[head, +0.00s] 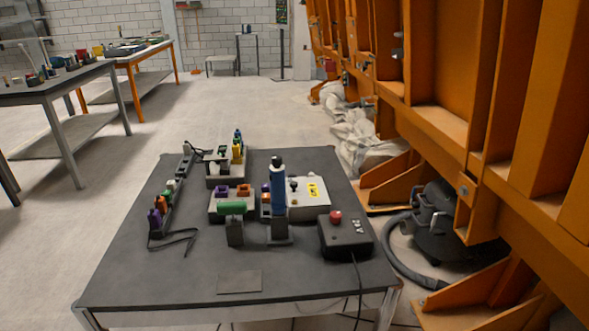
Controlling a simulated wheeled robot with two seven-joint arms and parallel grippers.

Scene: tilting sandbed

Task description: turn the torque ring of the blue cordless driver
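The blue cordless driver (278,192) stands upright near the middle of the dark table, its lower end in a grey holder (279,232). Its upper end is black with a lighter band under it. At this size I cannot pick out the torque ring for certain. Neither of my grippers is in the head view, and nothing touches the driver.
A green cylinder (232,208) on a grey stand is left of the driver. A black box with a red button (336,216) is to the right, a pale box (312,196) behind. Orange steel framework (480,130) borders the right.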

